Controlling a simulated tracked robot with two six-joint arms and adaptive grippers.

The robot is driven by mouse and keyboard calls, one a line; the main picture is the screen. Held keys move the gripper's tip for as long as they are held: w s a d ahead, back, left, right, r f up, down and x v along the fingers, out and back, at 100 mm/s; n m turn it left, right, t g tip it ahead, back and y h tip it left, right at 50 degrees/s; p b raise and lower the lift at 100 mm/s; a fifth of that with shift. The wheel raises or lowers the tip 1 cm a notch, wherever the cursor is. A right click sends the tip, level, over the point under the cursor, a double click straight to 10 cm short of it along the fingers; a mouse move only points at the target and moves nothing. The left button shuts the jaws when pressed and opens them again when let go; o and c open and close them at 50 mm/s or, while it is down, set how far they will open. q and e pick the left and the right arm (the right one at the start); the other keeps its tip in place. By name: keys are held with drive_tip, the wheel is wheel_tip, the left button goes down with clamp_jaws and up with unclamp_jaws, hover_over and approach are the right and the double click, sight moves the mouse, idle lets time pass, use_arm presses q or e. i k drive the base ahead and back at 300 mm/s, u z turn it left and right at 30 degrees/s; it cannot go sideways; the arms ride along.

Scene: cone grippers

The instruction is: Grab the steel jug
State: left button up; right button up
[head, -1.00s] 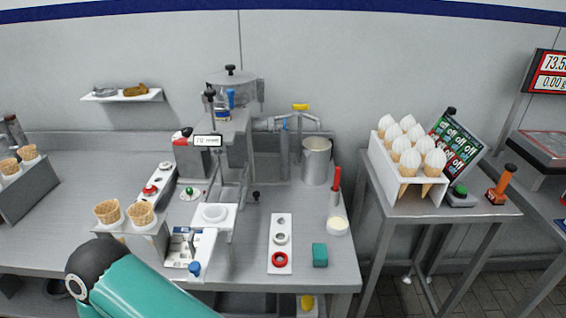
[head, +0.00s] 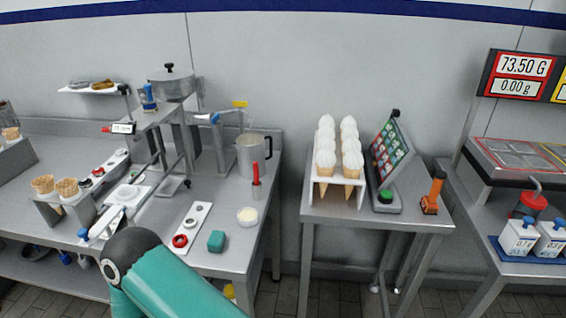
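The steel jug (head: 251,158) stands upright near the back right corner of the steel worktable (head: 221,258). It is a grey metal cylinder with a dark handle on its right side. A pipe with a yellow handle (head: 240,104) is above it, at its upper left. A teal and black arm link of mine shows at the bottom left, well in front of the jug and apart from it. Neither of my grippers is in view.
A red-handled tool (head: 256,181) and a white round dish (head: 247,216) stand in front of the jug. A green block (head: 216,241) lies nearer the front edge. A rack of filled cones (head: 337,165) is on the right table, across a floor gap.

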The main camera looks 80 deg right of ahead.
sight(250, 147)
drive_tip(key=k, duration=1.8)
drive_tip(key=z, duration=0.8)
drive_tip(key=i, duration=1)
drive_tip(key=z, duration=0.05)
